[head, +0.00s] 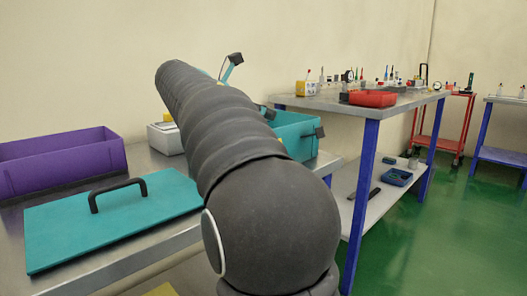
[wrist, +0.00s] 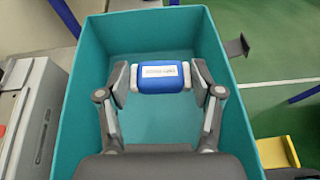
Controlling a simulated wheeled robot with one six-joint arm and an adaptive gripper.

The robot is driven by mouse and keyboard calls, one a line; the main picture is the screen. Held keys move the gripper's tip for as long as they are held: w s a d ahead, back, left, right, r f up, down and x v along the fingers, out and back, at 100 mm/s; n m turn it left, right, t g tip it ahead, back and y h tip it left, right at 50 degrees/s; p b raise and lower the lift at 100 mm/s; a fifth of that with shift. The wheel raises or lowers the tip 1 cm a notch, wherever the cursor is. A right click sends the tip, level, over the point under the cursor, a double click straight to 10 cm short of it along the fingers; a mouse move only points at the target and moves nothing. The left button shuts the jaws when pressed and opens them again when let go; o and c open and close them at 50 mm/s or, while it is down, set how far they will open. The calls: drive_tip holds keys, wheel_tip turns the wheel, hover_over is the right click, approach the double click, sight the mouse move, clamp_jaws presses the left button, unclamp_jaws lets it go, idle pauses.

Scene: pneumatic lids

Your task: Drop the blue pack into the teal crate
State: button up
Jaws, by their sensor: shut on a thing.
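The blue pack (wrist: 163,77) has a white label and pale ends. It shows in the wrist view between my two fingers, and my gripper (wrist: 161,76) is shut on it. The teal crate (wrist: 73,125) lies open below, and the pack is over its opening; how high it is above the crate floor I cannot tell. In the head view the teal crate (head: 300,137) stands on the steel table behind my arm, partly hidden. The pack and my gripper are hidden there.
A teal lid (head: 120,222) with a black handle lies flat on the table, beside a purple crate (head: 60,162). A pale grey box (wrist: 30,115) stands close left of the teal crate. Another table holds a red tray (head: 372,98) and small items.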

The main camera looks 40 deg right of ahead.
drive_tip(key=o, duration=1)
drive_tip(key=v, duration=1.2)
